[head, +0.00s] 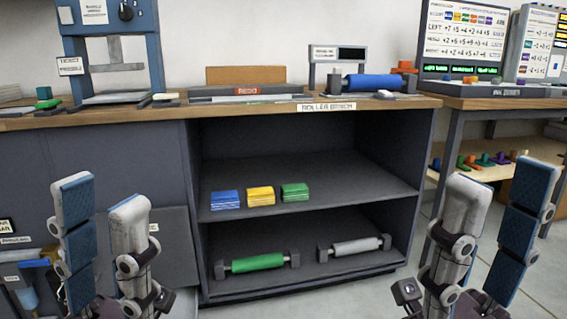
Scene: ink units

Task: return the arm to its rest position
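My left gripper (101,195) stands upright at the lower left, in front of the dark cabinet. Its two fingers are apart with nothing between them. My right gripper (502,185) stands upright at the lower right, in front of the gap between the cabinet and the right-hand table. Its fingers are also apart and empty. Both grippers point up, and neither visibly touches anything. Most of both arms is outside the view.
The roller bench (160,116) has an open cabinet. Blue (226,200), yellow (260,196) and green (295,193) stacks sit on its middle shelf. Green (258,263) and grey (357,246) rollers lie below. A blue roller (373,82) is on top. A table (490,103) with screens stands right.

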